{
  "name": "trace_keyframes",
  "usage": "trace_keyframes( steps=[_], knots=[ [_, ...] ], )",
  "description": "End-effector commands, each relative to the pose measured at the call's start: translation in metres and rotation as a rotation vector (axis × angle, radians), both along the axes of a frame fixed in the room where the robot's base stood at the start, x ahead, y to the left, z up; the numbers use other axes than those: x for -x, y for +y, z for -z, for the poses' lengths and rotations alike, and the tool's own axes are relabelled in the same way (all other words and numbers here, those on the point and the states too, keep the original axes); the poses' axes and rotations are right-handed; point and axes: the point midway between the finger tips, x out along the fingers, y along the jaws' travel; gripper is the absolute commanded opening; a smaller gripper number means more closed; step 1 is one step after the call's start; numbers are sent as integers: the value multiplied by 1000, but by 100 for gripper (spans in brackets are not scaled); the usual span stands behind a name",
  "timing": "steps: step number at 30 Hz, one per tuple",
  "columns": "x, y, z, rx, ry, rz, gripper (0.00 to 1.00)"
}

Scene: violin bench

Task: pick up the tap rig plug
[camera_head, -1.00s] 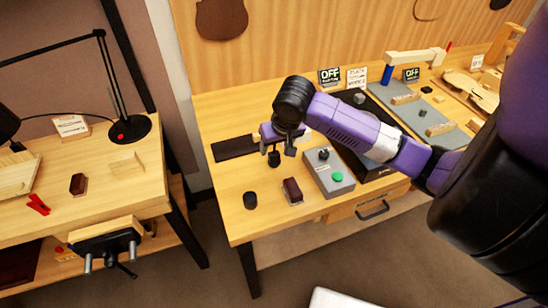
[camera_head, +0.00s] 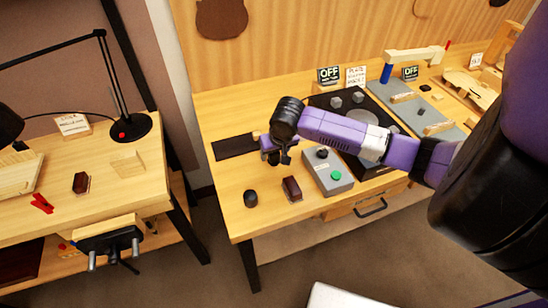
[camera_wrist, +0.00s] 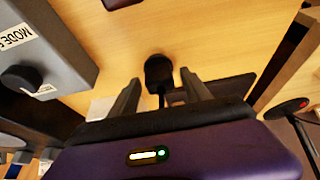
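A black plug-like piece with a round head and a thin stem (camera_wrist: 158,68) shows in the wrist view, between and just beyond my fingertips. I take it to be the tap rig plug. My gripper (camera_wrist: 160,84) is open, with one finger on each side of the stem and visible gaps. In the head view my gripper (camera_head: 276,158) is low over the bench, left of the grey control box (camera_head: 328,172), and mostly hides the piece. Whether the fingers touch it cannot be told.
A dark red-brown block (camera_head: 292,189) and a short black cylinder (camera_head: 250,198) stand near the bench's front edge. A dark flat strip (camera_head: 234,147) lies behind my gripper to the left. The grey box has a green button and black knob. A black panel (camera_head: 352,118) lies to the right.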

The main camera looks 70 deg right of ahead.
Motion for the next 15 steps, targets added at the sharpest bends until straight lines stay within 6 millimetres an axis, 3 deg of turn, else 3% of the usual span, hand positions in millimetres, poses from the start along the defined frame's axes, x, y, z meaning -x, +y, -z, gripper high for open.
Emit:
trace_keyframes(
  steps=[1,8,15],
  knots=[
    [0,0,0,0,0,0,44],
    [0,0,0,-1,-1,0,0],
    [0,0,-1,-1,-1,0,0]
  ],
)
